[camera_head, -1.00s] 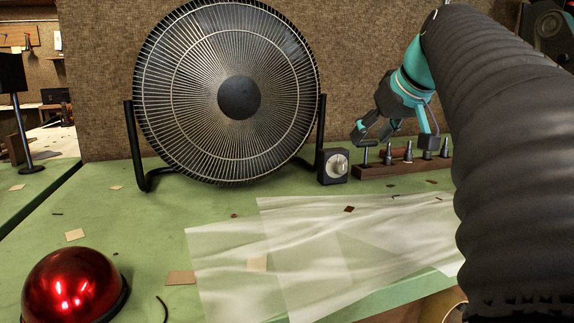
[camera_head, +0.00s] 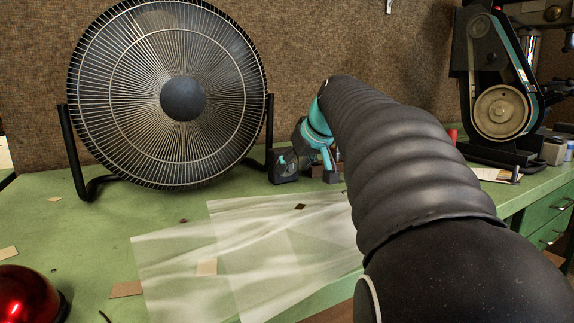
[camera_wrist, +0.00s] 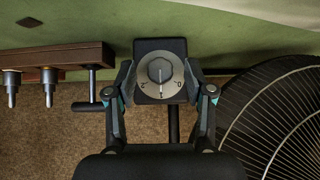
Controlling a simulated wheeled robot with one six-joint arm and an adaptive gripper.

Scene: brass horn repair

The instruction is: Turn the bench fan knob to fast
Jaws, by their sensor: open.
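The bench fan (camera_head: 183,99), black with a round wire grille, stands on the green bench; part of its grille shows in the wrist view (camera_wrist: 275,120). The small black box (camera_head: 284,166) with the fan knob is beside its right foot, partly hidden by my gripper. In the wrist view the round silver knob (camera_wrist: 160,70) sits on a dial plate with markings, 2 at the left and 0 at the right. My gripper (camera_wrist: 158,85) is open, one finger on each side of the knob box. Contact with the knob cannot be told.
A wooden rack (camera_wrist: 60,55) with metal pegs is close beside the box. Translucent sheets (camera_head: 240,260) lie on the bench in front. A red dome (camera_head: 25,297) is at the front left. A belt machine (camera_head: 500,105) stands at the right. The bench's left middle is mostly clear.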

